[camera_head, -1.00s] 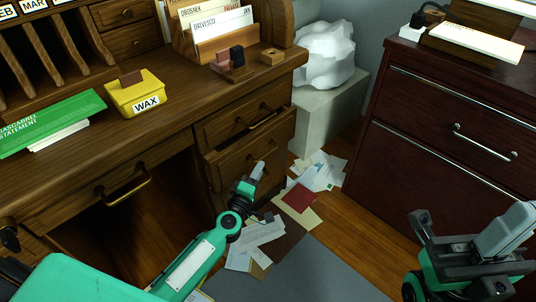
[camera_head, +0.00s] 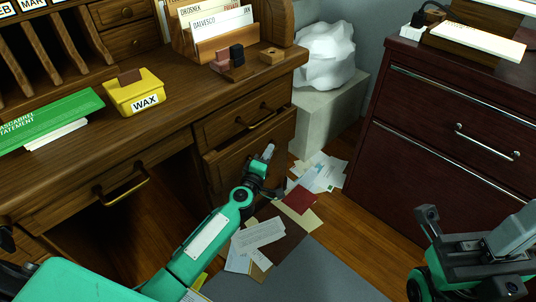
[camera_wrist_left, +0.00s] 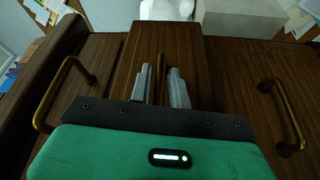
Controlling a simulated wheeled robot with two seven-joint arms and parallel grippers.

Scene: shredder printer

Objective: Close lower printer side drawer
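The wooden desk's right-hand side has an upper drawer (camera_head: 225,131) and a lower drawer (camera_head: 228,165). The lower drawer's front stands out a little below the upper one. My left gripper (camera_head: 268,152) is in front of the lower drawer's front, covering part of it; I cannot tell whether it touches.
Papers (camera_head: 262,235) and a red folder (camera_head: 299,198) lie on the floor beside the desk. A dark red cabinet (camera_head: 410,130) stands at the right. A pale block (camera_head: 335,115) bearing a crumpled white bag (camera_head: 326,55) is behind. A yellow wax box (camera_head: 134,95) sits on the desk.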

